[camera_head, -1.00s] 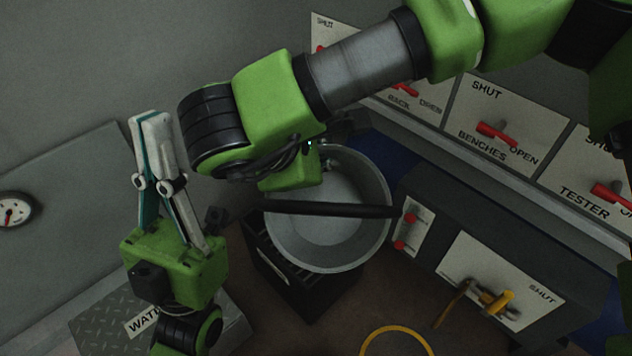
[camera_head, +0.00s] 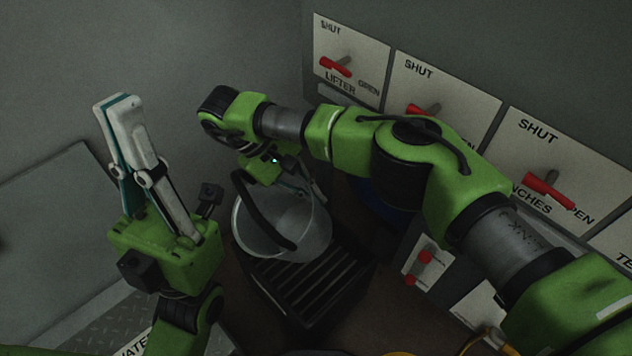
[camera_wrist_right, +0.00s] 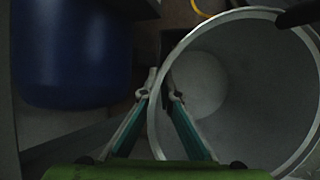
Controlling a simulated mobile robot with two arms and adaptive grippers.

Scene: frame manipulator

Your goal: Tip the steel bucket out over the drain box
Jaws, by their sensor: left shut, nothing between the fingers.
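The steel bucket (camera_head: 302,222) is a grey open pail with a black handle (camera_head: 258,205). It is over the back left part of the black slatted drain box (camera_head: 312,280); I cannot tell whether it touches it. My right gripper (camera_head: 312,188) is at the bucket's far rim. In the right wrist view, the fingers (camera_wrist_right: 160,82) straddle the wall of the bucket (camera_wrist_right: 245,75), one inside and one outside, with tips closed on the rim. The bucket looks empty. My left gripper (camera_head: 118,104) is shut and empty, pointing up, left of the bucket.
A blue drum (camera_head: 372,203) stands behind the drain box; it also shows in the right wrist view (camera_wrist_right: 72,50). White panels with red levers (camera_head: 548,190) line the right wall.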

